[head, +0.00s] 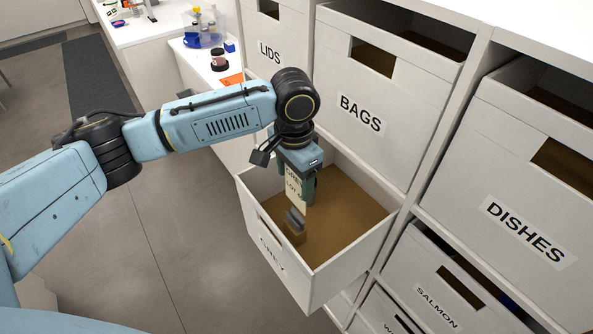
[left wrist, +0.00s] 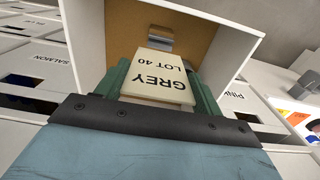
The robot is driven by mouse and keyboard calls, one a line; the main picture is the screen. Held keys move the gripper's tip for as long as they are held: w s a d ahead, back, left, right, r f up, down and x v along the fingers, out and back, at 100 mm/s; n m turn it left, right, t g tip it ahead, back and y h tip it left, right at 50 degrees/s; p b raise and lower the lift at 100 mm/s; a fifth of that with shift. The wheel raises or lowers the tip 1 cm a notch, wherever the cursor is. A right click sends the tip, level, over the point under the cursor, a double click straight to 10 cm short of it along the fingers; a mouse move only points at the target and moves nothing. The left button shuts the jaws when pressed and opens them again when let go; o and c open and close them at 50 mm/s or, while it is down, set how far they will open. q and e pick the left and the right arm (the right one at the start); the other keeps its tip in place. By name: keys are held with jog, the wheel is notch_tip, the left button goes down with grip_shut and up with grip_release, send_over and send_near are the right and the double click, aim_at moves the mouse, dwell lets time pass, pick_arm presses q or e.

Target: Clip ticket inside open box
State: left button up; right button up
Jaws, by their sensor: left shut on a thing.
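My left gripper (head: 299,188) is shut on a cream ticket (head: 295,196) and points down into the open box (head: 335,262). In the left wrist view the ticket (left wrist: 160,78) reads "GREY LOT 40" and sits between the green fingers. The box is white with a brown inside, pulled out from the shelf, and its front label seems to read GREY. A grey metal clip (head: 294,220) on a small brown block stands inside the box, just below the ticket; it also shows beyond the ticket in the left wrist view (left wrist: 158,39). Whether ticket and clip touch is unclear. My right gripper is out of view.
Shut white boxes labelled LIDS (head: 270,52), BAGS (head: 360,112), DISHES (head: 527,232) and SALMON (head: 437,303) fill the shelf around and above the open box. A white counter with jars (head: 220,60) stands behind. Open floor lies to the left.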

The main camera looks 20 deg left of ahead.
aim_at(294, 201)
pick_arm(q)
jog(key=shift+w, duration=0.2)
jog(key=shift+s+r+p, duration=0.15)
jog(key=shift+s+p, duration=0.05)
jog(key=shift+p, duration=0.65)
jog(key=shift+w+f, duration=0.1)
jog(key=shift+f, duration=2.15)
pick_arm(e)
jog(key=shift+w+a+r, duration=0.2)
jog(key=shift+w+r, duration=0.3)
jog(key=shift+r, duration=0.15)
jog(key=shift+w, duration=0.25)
pick_arm(q)
jog(key=shift+f+b, duration=0.25)
jog(key=shift+b, duration=0.05)
